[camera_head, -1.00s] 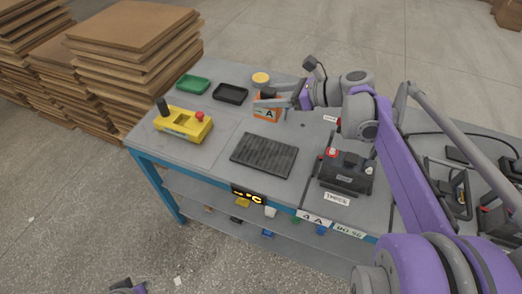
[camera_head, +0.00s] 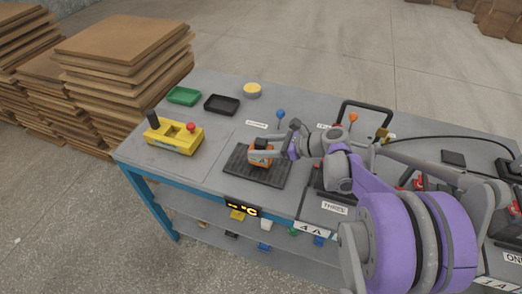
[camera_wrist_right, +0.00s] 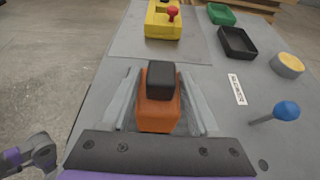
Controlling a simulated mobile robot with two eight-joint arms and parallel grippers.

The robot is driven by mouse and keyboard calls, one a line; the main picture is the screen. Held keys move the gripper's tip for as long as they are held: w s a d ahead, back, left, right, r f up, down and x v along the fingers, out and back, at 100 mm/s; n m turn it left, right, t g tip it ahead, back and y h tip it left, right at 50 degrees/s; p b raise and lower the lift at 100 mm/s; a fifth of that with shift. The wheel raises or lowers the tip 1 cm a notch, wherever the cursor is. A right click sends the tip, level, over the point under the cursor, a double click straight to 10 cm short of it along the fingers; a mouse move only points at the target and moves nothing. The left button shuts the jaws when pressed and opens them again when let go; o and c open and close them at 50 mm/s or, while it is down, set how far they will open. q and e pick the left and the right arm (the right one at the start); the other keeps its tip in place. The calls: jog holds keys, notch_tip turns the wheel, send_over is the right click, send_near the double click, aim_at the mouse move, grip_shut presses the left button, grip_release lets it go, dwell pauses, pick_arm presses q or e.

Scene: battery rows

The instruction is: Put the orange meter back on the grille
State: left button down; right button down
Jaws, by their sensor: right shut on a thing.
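The orange meter (camera_head: 261,157) is at the dark ridged grille (camera_head: 240,164) on the bench, over its middle in the head view. I cannot tell whether it touches the grille or hangs just above it. My right gripper (camera_head: 262,150) is shut on the meter. In the right wrist view the meter (camera_wrist_right: 158,115), orange with a black top part, sits between the two grey fingers. The grille is not clear in that view. A grey and purple part at the lower left of the wrist view looks like my left arm's end (camera_wrist_right: 35,155); its jaws are unclear.
A yellow control box (camera_head: 174,135) with a red button stands at the left. Green (camera_head: 184,96) and black (camera_head: 222,104) trays and a yellow-topped round tub (camera_head: 252,90) lie behind. A blue-knobbed lever (camera_head: 280,114) stands just behind the grille. Battery gear crowds the right.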

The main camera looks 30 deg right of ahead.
jog(key=shift+f, duration=0.85)
jog(key=shift+f, duration=0.1)
jog(key=shift+c, duration=0.6)
grip_release()
